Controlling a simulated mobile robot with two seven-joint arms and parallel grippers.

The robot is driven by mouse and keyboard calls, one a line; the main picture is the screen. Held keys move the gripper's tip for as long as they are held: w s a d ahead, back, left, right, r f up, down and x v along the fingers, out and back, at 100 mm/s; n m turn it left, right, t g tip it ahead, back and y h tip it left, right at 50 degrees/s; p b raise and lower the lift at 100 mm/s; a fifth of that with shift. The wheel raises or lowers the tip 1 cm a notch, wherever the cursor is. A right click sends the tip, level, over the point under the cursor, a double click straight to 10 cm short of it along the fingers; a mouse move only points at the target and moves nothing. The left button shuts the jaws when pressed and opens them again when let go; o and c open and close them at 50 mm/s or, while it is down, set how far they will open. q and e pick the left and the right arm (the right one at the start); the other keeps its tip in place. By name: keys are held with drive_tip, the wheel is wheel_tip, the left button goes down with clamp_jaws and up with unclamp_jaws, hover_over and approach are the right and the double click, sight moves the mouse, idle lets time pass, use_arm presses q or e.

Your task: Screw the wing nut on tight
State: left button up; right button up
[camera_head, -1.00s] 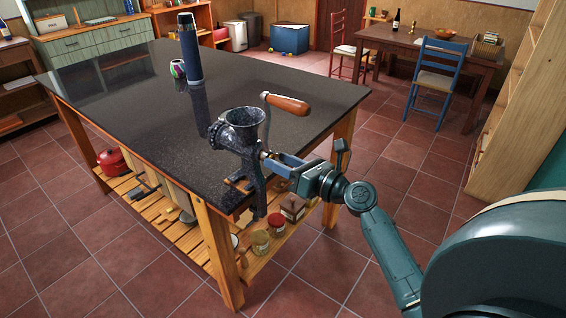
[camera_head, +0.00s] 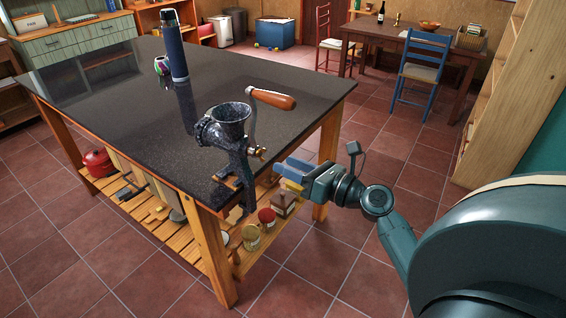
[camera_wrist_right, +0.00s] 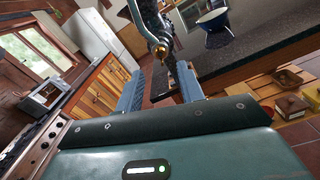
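A dark speckled meat grinder (camera_head: 228,130) is clamped at the near edge of the black-topped table (camera_head: 130,105). Its crank, with a brown wooden handle (camera_head: 273,98), points up and right. A small brass wing nut (camera_head: 256,152) sits at the crank's hub; it also shows in the right wrist view (camera_wrist_right: 160,49). My right gripper (camera_head: 282,169) is open and empty, just right of and below the nut, with a gap between. In the right wrist view its blue fingers (camera_wrist_right: 159,88) stand apart, with the nut beyond their tips. My left gripper is not in view.
A blue flask (camera_head: 174,48) and a small colourful object (camera_head: 161,66) stand further back on the table. The shelf below holds jars (camera_head: 267,217) and a red pot (camera_head: 98,161). Floor right of the table is open up to a blue chair (camera_head: 421,72).

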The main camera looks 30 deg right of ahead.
drive_tip(key=shift+s, duration=0.1)
